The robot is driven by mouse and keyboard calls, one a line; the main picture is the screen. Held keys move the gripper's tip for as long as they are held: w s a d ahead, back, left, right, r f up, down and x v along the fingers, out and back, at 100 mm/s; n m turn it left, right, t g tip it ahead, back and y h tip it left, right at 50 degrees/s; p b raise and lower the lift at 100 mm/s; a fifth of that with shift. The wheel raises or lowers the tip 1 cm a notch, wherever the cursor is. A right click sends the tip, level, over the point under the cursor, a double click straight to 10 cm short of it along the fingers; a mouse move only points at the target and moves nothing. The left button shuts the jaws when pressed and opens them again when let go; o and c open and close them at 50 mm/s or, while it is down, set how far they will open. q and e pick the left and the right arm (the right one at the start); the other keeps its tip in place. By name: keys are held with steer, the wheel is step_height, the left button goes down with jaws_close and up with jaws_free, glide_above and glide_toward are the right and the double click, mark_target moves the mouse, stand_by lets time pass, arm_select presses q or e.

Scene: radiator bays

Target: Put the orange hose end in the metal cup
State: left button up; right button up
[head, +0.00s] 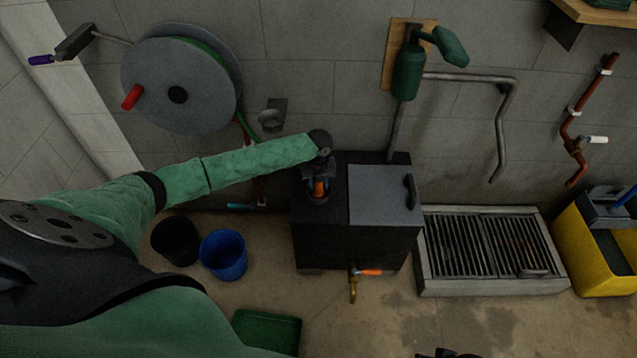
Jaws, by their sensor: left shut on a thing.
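My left gripper (319,194) points down over the left part of the dark box in the middle. It is shut on the orange hose end (320,186), which shows as a small orange patch between the fingers. A green hose (243,127) runs down from the reel and passes out of sight behind my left arm. A small grey metal cup (272,113) is on the wall right of the reel, up and left of my gripper and apart from it. A dark piece at the bottom edge may be my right gripper (446,354); its fingers cannot be made out.
The dark box (350,246) has a grey lid (379,195) and an orange-handled tap (368,272). A grey hose reel (178,95) with a red knob hangs left of the cup. Black and blue buckets (223,256) stand on the floor. A grated basin (490,285) is at right.

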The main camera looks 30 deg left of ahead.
arm_select(q)
steer(key=o, duration=1.1)
steer(key=shift+f, duration=0.1)
